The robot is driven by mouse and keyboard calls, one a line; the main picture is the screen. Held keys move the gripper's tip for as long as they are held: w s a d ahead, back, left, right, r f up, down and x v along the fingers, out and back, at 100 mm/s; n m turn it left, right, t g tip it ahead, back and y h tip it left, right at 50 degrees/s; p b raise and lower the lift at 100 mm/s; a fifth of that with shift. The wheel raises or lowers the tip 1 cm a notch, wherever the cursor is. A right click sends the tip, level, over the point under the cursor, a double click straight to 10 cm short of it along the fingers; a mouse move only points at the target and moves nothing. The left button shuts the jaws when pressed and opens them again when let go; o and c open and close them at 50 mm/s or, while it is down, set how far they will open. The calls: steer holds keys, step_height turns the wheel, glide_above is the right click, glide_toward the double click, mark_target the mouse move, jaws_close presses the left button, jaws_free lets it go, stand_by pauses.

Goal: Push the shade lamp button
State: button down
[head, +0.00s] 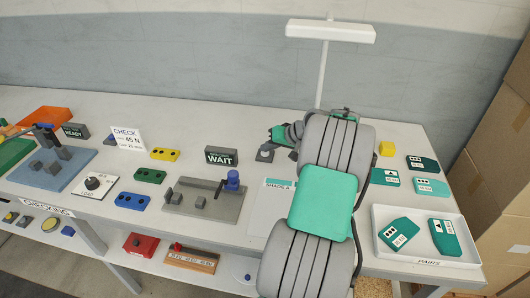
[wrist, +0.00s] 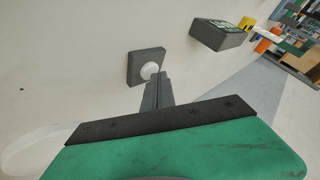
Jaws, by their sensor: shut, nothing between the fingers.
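The shade lamp button is a small white round cap on a dark square base (head: 265,154), on the table at the foot of the lamp area. In the wrist view the white cap (wrist: 149,71) sits right by my fingertips, which partly cover it. My gripper (head: 271,146) is shut and empty, its dark fingers (wrist: 160,76) pointing at the button. I cannot tell whether the fingertips touch the cap. The shade lamp (head: 331,32) is a white bar on a white post behind my arm.
The WAIT sign (head: 221,156) stands left of the button and shows as a dark box in the wrist view (wrist: 221,34). A grey plate (head: 225,210) with a blue-handled press lies in front. The white PAIRS tray (head: 385,212) with teal cards is right of my arm.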

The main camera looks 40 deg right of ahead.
mark_target(267, 154)
steer(key=shift+r+p, duration=0.5)
steer(key=shift+r, duration=0.15)
step_height(267, 154, up, 6)
steer(key=p, duration=0.4)
steer(key=shift+p, duration=0.3)
steer(key=shift+a, duration=0.1)
